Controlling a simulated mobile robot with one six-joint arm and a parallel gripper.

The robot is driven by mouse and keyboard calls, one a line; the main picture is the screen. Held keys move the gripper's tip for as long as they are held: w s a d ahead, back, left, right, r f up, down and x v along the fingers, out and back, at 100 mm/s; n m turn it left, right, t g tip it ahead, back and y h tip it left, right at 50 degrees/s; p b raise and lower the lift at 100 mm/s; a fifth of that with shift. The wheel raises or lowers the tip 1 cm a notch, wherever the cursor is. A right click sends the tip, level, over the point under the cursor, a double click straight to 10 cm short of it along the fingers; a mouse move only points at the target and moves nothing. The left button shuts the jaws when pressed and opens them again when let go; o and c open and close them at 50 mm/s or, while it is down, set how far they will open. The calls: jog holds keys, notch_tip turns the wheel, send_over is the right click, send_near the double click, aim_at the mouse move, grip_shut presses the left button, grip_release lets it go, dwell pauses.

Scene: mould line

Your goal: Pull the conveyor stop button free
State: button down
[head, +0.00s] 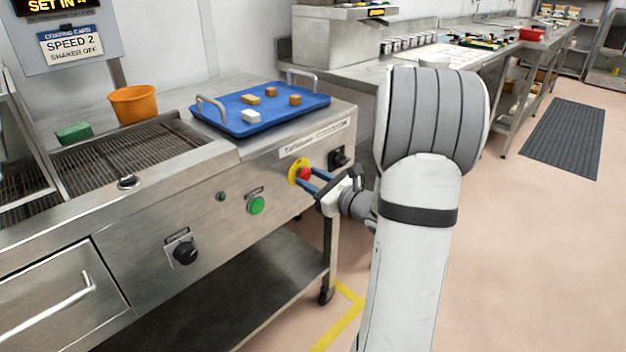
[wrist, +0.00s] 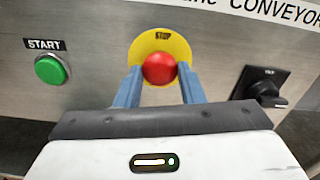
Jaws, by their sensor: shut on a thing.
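The conveyor stop button (head: 304,174) is a red mushroom head on a round yellow plate, on the front panel of the steel conveyor. In the wrist view the red button (wrist: 159,68) sits in front of the yellow plate (wrist: 160,42) marked STOP. My gripper (head: 308,180) reaches it from the right in the head view. Its two blue fingers (wrist: 158,82) stand on either side of the red head and are shut on it. The fingertips and the button's stem are hidden behind the head.
A green START button (head: 257,205) is left of the stop button, and a black rotary knob (head: 338,160) is right of it. Another black knob (head: 185,252) is lower left. A blue tray (head: 240,131) with several small blocks stands above.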

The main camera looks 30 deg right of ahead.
jog(key=shift+s+d, duration=0.2)
jog(key=shift+s, duration=0.25)
jog(key=c, duration=0.9)
grip_release()
jog(key=shift+c, duration=0.2)
jog(key=shift+s, duration=0.1)
jog(key=p+v, duration=0.1)
jog(key=v, duration=0.6)
jog(key=shift+s, duration=0.3)
jog(key=shift+r, duration=0.1)
